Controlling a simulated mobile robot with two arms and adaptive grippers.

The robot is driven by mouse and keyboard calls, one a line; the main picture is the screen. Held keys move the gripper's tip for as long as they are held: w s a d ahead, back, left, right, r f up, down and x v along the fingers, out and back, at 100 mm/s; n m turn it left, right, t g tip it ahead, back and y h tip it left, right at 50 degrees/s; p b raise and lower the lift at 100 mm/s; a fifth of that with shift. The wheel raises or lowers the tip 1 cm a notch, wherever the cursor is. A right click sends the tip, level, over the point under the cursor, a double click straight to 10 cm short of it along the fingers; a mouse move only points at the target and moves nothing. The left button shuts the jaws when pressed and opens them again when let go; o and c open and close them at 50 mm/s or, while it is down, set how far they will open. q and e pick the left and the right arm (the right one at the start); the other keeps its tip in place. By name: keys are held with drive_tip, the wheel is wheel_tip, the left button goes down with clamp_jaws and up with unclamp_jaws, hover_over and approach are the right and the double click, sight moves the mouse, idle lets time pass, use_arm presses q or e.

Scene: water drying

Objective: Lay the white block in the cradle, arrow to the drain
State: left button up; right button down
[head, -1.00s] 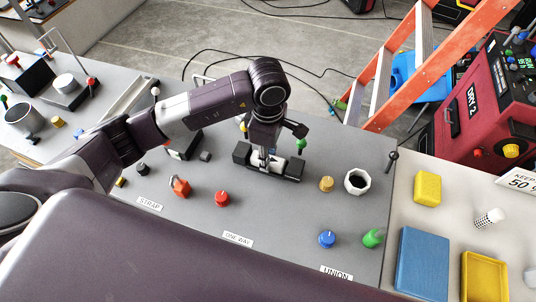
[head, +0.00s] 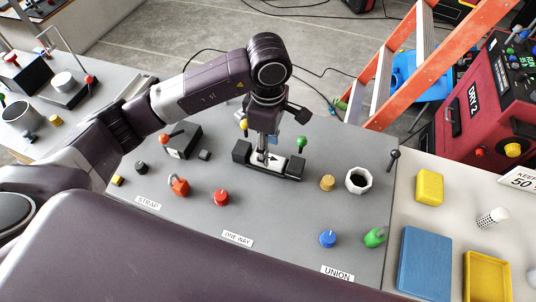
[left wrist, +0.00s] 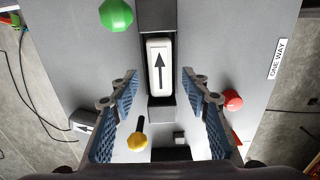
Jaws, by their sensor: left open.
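The white block (left wrist: 158,52) lies flat in the dark cradle (left wrist: 155,16), its black arrow pointing up in the left wrist view. In the head view the block (head: 277,164) shows partly below my left gripper, between the cradle's black end blocks (head: 294,167). No drain mark can be made out beside the cradle. My left gripper (left wrist: 160,84) is open, its blue-padded fingers apart on either side of the block's line and clear of it. In the head view the left gripper (head: 262,152) is just above the cradle. My right gripper is not in view.
A green knob (head: 301,143) stands close behind the cradle, and a yellow one (left wrist: 137,141) is near it. A red knob (head: 221,198), a tan cap (head: 327,183) and a white ring (head: 358,180) stand around. The grey panel before the cradle is mostly clear.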

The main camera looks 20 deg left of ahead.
use_arm(q)
wheel_tip(320, 180, up, 8)
drive_tip(key=b, duration=0.1)
idle(0.6)
